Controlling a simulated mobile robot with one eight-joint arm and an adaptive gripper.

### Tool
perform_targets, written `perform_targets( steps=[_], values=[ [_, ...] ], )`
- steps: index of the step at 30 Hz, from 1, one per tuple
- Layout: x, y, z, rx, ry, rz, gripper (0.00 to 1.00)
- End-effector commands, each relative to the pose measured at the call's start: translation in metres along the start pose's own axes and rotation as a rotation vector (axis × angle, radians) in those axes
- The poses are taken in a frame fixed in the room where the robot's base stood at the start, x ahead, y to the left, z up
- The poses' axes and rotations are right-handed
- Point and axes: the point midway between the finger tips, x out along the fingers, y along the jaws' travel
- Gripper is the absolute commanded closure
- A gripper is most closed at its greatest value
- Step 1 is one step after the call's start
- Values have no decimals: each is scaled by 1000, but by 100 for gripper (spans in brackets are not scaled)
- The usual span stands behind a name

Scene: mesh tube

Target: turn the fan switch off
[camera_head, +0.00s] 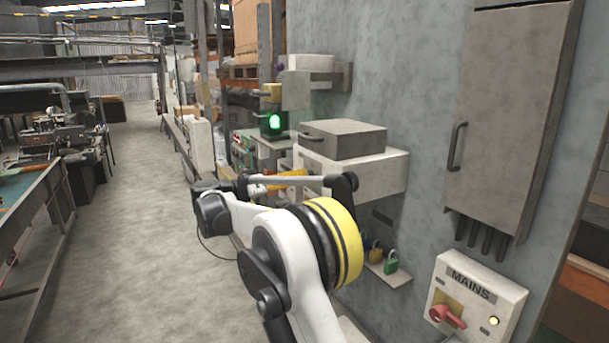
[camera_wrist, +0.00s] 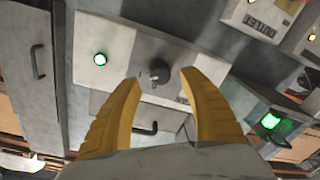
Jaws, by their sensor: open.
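A dark rotary knob (camera_wrist: 158,72) sits on a pale panel (camera_wrist: 108,36) in the wrist view. A lit green lamp (camera_wrist: 100,59) is on the same panel. I cannot read a fan label, so I cannot confirm that this is the fan switch. My gripper (camera_wrist: 160,80) is open, its two yellow fingers either side of the knob in the picture. Whether they touch it I cannot tell. In the head view my gripper (camera_head: 286,180) is partly hidden behind my arm, and the knob is hidden there.
A MAINS box (camera_head: 463,300) with a red switch is at the lower right. A grey cabinet (camera_head: 510,110) hangs above it. A lidded grey box (camera_head: 342,138) juts from the wall beside my arm. Padlocks (camera_head: 390,262) are on a small shelf.

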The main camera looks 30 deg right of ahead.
Motion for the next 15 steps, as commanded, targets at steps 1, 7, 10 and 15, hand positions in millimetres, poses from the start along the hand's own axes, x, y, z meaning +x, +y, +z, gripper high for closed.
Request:
perform_targets(
  steps=[1, 7, 10, 15],
  values=[
    [10, 1, 0, 0, -1, 1, 49],
    [29, 0, 0, -1, 0, -1, 49],
    [32, 0, 0, -1, 0, -1, 49],
    [32, 0, 0, -1, 0, -1, 49]
  ],
)
